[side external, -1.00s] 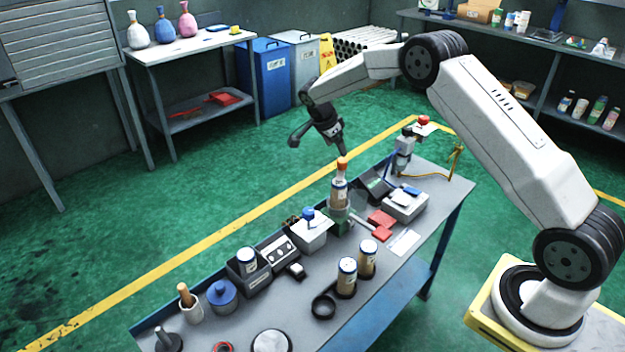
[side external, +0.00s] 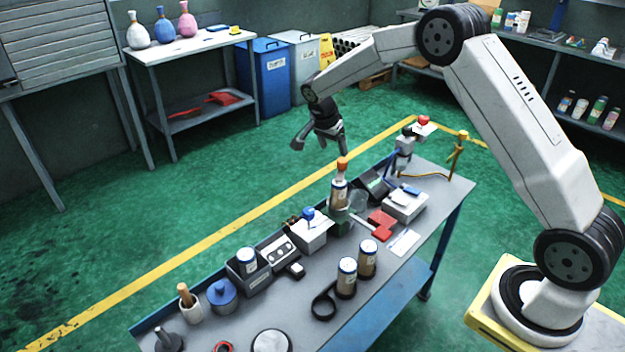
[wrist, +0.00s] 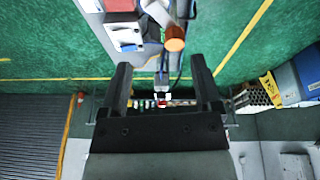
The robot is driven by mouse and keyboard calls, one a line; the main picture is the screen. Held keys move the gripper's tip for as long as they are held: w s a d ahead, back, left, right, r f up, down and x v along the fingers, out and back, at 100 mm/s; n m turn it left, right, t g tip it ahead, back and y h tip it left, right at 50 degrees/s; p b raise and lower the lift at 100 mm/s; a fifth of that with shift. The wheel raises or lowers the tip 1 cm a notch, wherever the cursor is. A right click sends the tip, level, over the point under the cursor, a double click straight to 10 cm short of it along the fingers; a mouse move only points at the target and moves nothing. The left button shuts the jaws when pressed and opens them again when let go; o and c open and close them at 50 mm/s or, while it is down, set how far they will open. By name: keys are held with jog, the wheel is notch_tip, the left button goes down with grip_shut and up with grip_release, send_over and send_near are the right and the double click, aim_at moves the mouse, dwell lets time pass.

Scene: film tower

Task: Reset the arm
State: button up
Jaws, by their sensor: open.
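My gripper (side external: 335,146) hangs in the air above the back edge of the workbench. In the wrist view its two black fingers (wrist: 161,78) are spread apart with nothing held between them. The tower of canisters (side external: 339,194) stands upright on the bench in a dark green holder, with an orange top (side external: 342,164) just below the gripper in the side view. The orange top also shows in the wrist view (wrist: 175,38), beyond the fingers and apart from them.
Two canisters (side external: 346,279) (side external: 367,260) stand on the bench front. A white box with a blue knob (side external: 309,232), a grey box with papers (side external: 404,203) and red blocks (side external: 381,224) crowd around the tower. A post with a red knob (side external: 405,150) rises at the bench's far end.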

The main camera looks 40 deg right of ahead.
jog(key=s+a+n+t+y, duration=0.1)
jog(key=s+a+n, duration=0.3)
jog(key=s, duration=0.4)
jog(key=s+a+r+n+t+y, duration=0.1)
jog(key=s+a+n, duration=0.3)
jog(key=s+n, duration=0.3)
jog(key=s+a+r+n+t+y, duration=0.1)
jog(key=s+a+n, duration=0.3)
jog(key=s, duration=0.6)
jog(key=shift+s+a+n+y, duration=0.3)
jog(key=shift+a+n, duration=0.1)
jog(key=shift+n, duration=0.6)
